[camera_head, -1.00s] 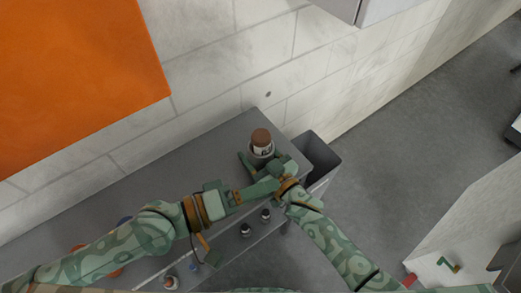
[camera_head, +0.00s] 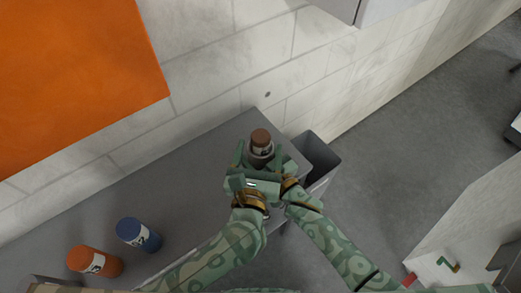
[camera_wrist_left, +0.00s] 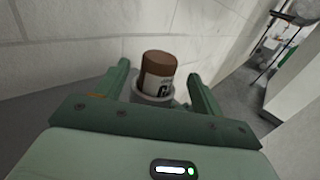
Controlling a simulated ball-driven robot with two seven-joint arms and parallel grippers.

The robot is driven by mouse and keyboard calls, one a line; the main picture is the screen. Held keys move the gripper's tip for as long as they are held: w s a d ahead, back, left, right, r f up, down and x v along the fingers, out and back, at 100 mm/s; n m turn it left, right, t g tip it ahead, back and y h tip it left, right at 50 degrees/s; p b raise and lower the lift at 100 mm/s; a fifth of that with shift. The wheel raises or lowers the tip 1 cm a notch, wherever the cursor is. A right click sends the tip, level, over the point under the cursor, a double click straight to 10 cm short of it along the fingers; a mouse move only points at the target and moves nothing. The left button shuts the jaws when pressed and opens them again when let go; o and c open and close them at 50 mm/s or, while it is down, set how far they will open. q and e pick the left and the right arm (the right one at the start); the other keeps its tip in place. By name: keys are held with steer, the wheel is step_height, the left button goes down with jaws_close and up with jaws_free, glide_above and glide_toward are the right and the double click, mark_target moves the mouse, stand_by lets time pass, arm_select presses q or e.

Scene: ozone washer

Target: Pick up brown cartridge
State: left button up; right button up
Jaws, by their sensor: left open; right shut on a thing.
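The brown cartridge (camera_head: 261,138), brown-capped with a white label, stands upright in a grey round holder (camera_head: 262,160) near the right end of the grey counter. It also shows in the left wrist view (camera_wrist_left: 157,75), in the holder's ring (camera_wrist_left: 150,98). My left gripper (camera_head: 260,156) is open, its fingers on either side of the cartridge and apart from it; they also show in the left wrist view (camera_wrist_left: 162,82). My right gripper (camera_head: 280,168) is shut on the grey holder, its jaws partly hidden by my left gripper.
A grey bin (camera_head: 318,157) stands beyond the counter's right end. The tiled wall (camera_head: 215,95) runs close behind. The counter's middle is clear.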

mark_target(262, 133)
arm_select(q)
steer(key=w, duration=0.5)
steer(key=shift+w+d, duration=0.25)
steer(key=shift+d, duration=0.05)
steer(key=shift+c, duration=0.3)
jaws_close()
step_height(262, 133, up, 18)
arm_select(e)
steer(key=o, duration=1.1)
steer(key=shift+o, duration=0.2)
